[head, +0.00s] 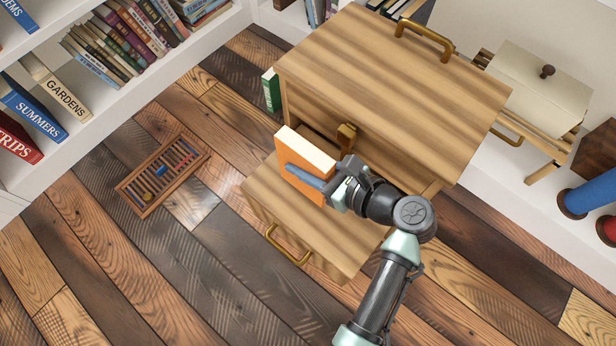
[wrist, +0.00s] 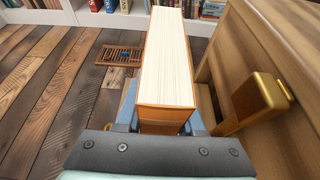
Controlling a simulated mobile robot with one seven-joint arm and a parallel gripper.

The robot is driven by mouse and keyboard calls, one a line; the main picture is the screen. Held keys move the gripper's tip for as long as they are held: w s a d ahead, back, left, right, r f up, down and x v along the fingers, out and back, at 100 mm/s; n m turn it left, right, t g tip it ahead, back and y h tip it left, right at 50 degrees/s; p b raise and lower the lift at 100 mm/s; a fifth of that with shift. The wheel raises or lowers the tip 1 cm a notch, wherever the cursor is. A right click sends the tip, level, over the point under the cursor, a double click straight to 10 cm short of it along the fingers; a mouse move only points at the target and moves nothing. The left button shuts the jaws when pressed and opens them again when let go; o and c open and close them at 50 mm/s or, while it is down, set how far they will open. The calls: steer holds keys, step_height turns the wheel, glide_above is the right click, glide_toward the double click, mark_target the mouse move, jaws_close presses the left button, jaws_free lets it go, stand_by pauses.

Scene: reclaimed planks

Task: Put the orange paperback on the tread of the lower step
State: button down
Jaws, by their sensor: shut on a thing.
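The orange paperback (head: 301,163) is upright, its cream page edges facing up, over the back left part of the lower step. My gripper (head: 322,182) is shut on it, with a blue finger across its orange cover. In the wrist view the paperback (wrist: 166,70) stands between the fingers of my gripper (wrist: 166,122). The lower step (head: 300,228) is a wooden box with a flat tread and a brass handle on its front. Whether the book's lower edge touches the tread is hidden.
The taller upper step (head: 390,75) rises just behind, with a brass handle (wrist: 260,103) close to the right of the book. A green book (head: 271,90) stands beside it. The tread's front part is clear.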

step_height(320, 180, down, 4)
steer(key=b, duration=0.3)
steer(key=shift+f, duration=0.1)
steer(key=c, duration=0.5)
jaws_free()
steer(key=shift+f, duration=0.1)
steer(key=p+v, duration=0.7)
steer(key=v, duration=0.5)
steer(key=shift+s+d, duration=0.1)
